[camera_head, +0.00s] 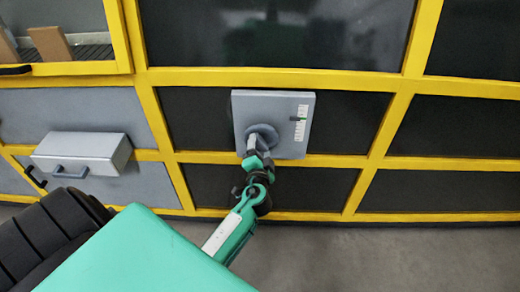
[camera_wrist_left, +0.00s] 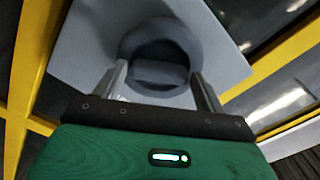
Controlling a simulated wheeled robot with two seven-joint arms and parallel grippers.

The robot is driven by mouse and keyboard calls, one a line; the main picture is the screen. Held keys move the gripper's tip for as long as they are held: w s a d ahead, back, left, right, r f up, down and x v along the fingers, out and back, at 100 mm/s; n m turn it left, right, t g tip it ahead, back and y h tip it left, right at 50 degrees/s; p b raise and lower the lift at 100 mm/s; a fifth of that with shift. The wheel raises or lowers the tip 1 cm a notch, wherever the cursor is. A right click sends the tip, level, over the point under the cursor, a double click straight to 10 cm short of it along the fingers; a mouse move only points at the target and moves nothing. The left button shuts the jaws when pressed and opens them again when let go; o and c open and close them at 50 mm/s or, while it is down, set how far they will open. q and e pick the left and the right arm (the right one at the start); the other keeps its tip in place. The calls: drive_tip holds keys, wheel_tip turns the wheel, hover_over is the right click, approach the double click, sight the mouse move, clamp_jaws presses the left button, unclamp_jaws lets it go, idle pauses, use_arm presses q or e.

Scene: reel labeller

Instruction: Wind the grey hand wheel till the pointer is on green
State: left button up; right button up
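The grey hand wheel (camera_head: 264,132) is on a light grey panel (camera_head: 262,104) fixed to the yellow frame. A white scale (camera_head: 302,125) with dark ticks and a small green mark runs upright at the panel's right. The pointer is too small to tell from the marks. My left gripper (camera_head: 253,150) is at the wheel's front. In the left wrist view the wheel (camera_wrist_left: 160,38) faces my left gripper (camera_wrist_left: 160,82); its fingers stand apart, one on either side of the wheel's lower part, with no clear grip. My right gripper is out of view.
A light grey box with a handle (camera_head: 85,153) sticks out at the left. Yellow bars (camera_head: 280,79) frame dark panels around the wheel. A shelf with brown blocks (camera_head: 50,44) is at the upper left. The grey floor (camera_head: 370,257) is clear at the lower right.

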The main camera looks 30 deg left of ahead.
use_arm(q)
drive_tip(key=shift+o, duration=1.1)
drive_tip(key=shift+s+d, duration=0.15)
drive_tip(key=b+v, duration=0.3)
drive_tip(key=v, duration=1)
drive_tip(key=shift+s, duration=0.25)
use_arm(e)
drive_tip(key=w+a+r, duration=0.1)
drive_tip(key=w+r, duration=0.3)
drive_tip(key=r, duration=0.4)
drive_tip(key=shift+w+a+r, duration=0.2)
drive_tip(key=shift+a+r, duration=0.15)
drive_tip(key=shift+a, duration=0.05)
